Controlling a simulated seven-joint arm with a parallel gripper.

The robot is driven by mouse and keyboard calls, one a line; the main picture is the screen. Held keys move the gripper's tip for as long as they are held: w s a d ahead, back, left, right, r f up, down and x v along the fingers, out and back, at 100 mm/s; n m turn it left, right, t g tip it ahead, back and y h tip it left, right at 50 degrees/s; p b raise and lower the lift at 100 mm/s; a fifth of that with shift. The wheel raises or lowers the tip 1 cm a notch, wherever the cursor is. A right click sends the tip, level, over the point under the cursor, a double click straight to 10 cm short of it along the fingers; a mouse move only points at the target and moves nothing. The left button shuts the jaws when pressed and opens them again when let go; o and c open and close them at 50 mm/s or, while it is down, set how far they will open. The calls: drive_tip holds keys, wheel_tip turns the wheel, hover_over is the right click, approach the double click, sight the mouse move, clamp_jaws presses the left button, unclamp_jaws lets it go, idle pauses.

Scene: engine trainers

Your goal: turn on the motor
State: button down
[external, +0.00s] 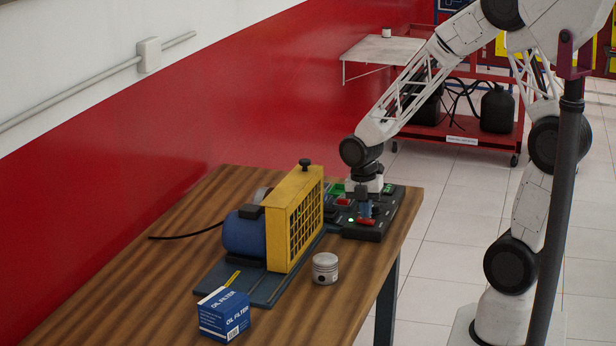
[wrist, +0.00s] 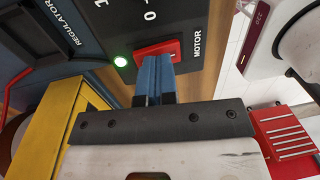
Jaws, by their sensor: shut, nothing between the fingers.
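The control box (external: 390,222) is a black panel at the far right end of the wooden table. Its red rocker switch (wrist: 148,48), marked MOTOR, also shows in the external view (external: 367,222). A small green lamp (wrist: 120,61) beside the switch is lit. My gripper (wrist: 157,62) is shut and empty, its blue fingertips at the red switch and covering part of it; I cannot tell whether they press on it. In the external view my gripper (external: 366,211) points down over the box. The blue motor (external: 243,234) sits behind the yellow guard (external: 294,216).
A metal piston (external: 325,268) and a blue oil filter box (external: 224,314) stand on the table in front of the guard. A red cart (external: 460,140) stands beyond the table.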

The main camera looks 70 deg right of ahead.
sight(370, 221)
wheel_tip(370, 221, up, 14)
drive_tip(key=s, duration=0.2)
idle(0.5)
drive_tip(key=shift+f, duration=0.1)
drive_tip(key=s+a+r+m+t, duration=0.2)
drive_tip(key=s+a+r+m, duration=0.1)
drive_tip(key=s+a+m, duration=0.3)
drive_tip(key=s+a+r+m+t, duration=0.1)
drive_tip(key=s+a+r+m, duration=0.3)
drive_tip(key=s+a+m, duration=0.3)
drive_tip(key=shift+s+a+r+m+t, duration=0.35)
drive_tip(key=shift+a+m, duration=1.45)
drive_tip(key=shift+m, duration=0.8)
drive_tip(key=c, duration=1.8)
unclamp_jaws()
drive_tip(key=shift+w+f, duration=0.1)
